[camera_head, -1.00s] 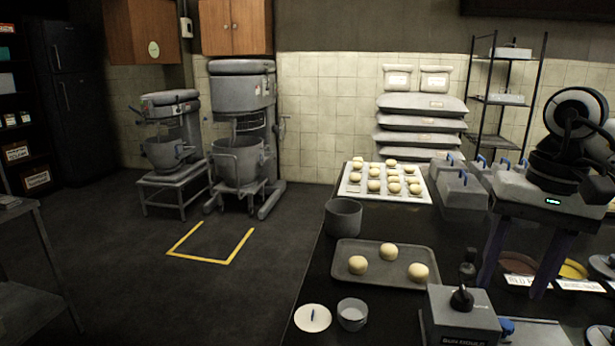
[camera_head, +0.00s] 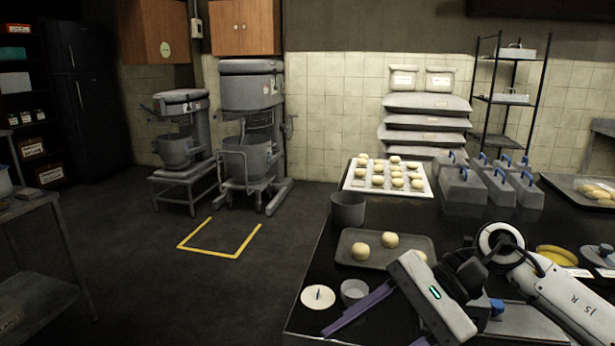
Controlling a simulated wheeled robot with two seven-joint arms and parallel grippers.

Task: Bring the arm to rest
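My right arm (camera_head: 560,300) comes in from the right, over the dark worktop (camera_head: 320,265). Its grey gripper body is tilted, with the purple fingers pointing down and to the left. My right gripper (camera_head: 370,338) is open, with the fingers apart and nothing seen between them; the lower finger is partly cut off by the bottom edge. One finger passes beside a small grey cup (camera_head: 354,291); I cannot tell if they touch. My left gripper is not in view.
A grey tray with dough balls (camera_head: 346,256) lies behind the gripper, partly hidden by it. A white tray of dough (camera_head: 350,183), a grey pot (camera_head: 347,210), a white lid (camera_head: 318,297) and blue-handled grey boxes (camera_head: 463,190) stand on the worktop. Open floor (camera_head: 150,285) lies left.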

